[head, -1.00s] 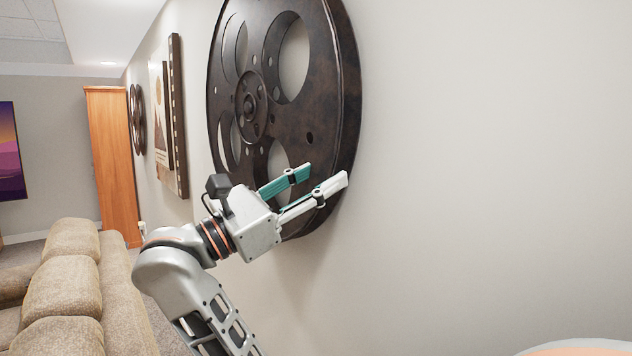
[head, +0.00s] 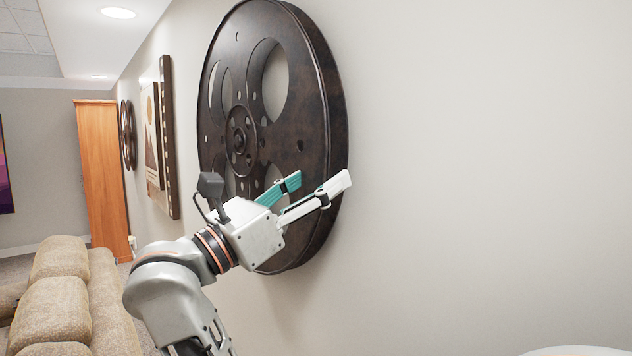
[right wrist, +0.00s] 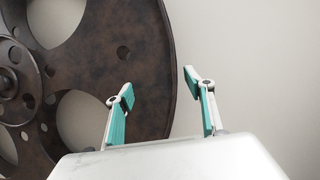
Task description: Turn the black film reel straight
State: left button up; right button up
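The black film reel (head: 312,110) is a large dark disc with round cut-outs and a central hub, mounted on the wall. In the head view my right gripper (head: 322,182) is in front of its lower right part, with its fingers spread apart and nothing between them. In the right wrist view the reel (right wrist: 110,55) fills the left half. There the open fingers of my right gripper (right wrist: 159,95) straddle the line of the reel's right rim, one over the disc and one over the wall. Whether either finger touches the rim cannot be told. My left gripper is not in view.
A beige sofa (head: 60,300) stands at the lower left, with a wooden cabinet (head: 103,170) behind it. A framed picture (head: 160,145) and a smaller reel (head: 127,135) hang farther along the wall. The wall to the right is bare.

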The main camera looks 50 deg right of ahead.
jog(key=v, duration=0.7)
jog(key=shift+a, duration=0.25)
jog(key=shift+f, duration=0.15)
dwell(0.5)
